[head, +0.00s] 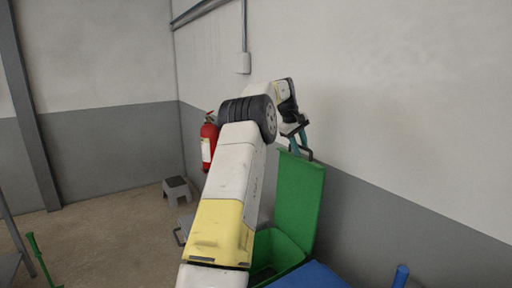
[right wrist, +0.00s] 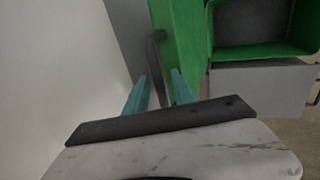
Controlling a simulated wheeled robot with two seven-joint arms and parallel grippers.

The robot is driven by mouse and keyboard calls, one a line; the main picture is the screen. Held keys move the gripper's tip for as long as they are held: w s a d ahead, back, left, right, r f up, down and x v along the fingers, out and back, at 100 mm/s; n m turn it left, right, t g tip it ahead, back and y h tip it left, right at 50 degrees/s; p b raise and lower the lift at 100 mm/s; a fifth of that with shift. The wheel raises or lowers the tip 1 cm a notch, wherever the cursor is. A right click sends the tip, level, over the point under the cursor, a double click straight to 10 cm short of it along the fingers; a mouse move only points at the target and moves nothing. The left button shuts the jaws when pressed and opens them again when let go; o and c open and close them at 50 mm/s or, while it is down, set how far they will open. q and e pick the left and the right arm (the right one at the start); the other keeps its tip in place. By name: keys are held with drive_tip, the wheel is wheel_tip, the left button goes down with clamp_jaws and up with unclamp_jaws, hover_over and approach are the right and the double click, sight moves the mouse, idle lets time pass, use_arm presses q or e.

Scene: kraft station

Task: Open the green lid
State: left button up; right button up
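The green lid (head: 299,203) stands raised, nearly upright, at the back of the green bin (head: 287,248), whose top is open. In the right wrist view the lid (right wrist: 181,38) shows edge-on beside the open bin (right wrist: 306,27). My right gripper (head: 301,148) is at the lid's top edge. In the right wrist view its teal fingers (right wrist: 160,76) are apart, with a dark bent handle (right wrist: 154,52) beside the lid reaching down between them. I see gaps between the handle and the fingers. My left gripper is not in view.
A blue lid (head: 312,276) lies right of the green bin, near a blue post-like piece (head: 401,275). The wall is close behind the lid. A red fire extinguisher (head: 209,140) and a grey step stool (head: 177,189) stand farther back. Floor at left is mostly clear.

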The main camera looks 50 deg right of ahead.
drive_tip(key=shift+a, duration=0.1)
drive_tip(key=v, duration=0.7)
drive_tip(key=shift+r, duration=0.35)
drive_tip(key=shift+w+a, duration=0.1)
drive_tip(key=w+a+r+t+y, duration=0.1)
drive_tip(key=w+a+r+t, duration=0.1)
drive_tip(key=w+a, duration=0.4)
drive_tip(key=w+a+r+t, duration=0.1)
drive_tip(key=w+a+r, duration=0.15)
drive_tip(key=a, duration=0.65)
drive_tip(key=w+a+r+n+t+y, duration=0.1)
drive_tip(key=w+a+t+y, duration=0.2)
drive_tip(key=a, duration=1.8)
drive_tip(key=s+a+f+n+t+y, duration=0.1)
drive_tip(key=s+a, duration=0.1)
drive_tip(key=a, duration=0.8)
drive_tip(key=s+a+f+n, duration=0.1)
drive_tip(key=s+a+f, duration=0.15)
drive_tip(key=a, duration=0.75)
drive_tip(key=s+a+f+n+y, duration=0.1)
drive_tip(key=s+a+f, duration=0.5)
drive_tip(key=s+a, duration=0.3)
drive_tip(key=shift+s+a+t+y, duration=0.2)
drive_tip(key=shift+a+t+y, duration=0.15)
drive_tip(key=shift+a, duration=0.55)
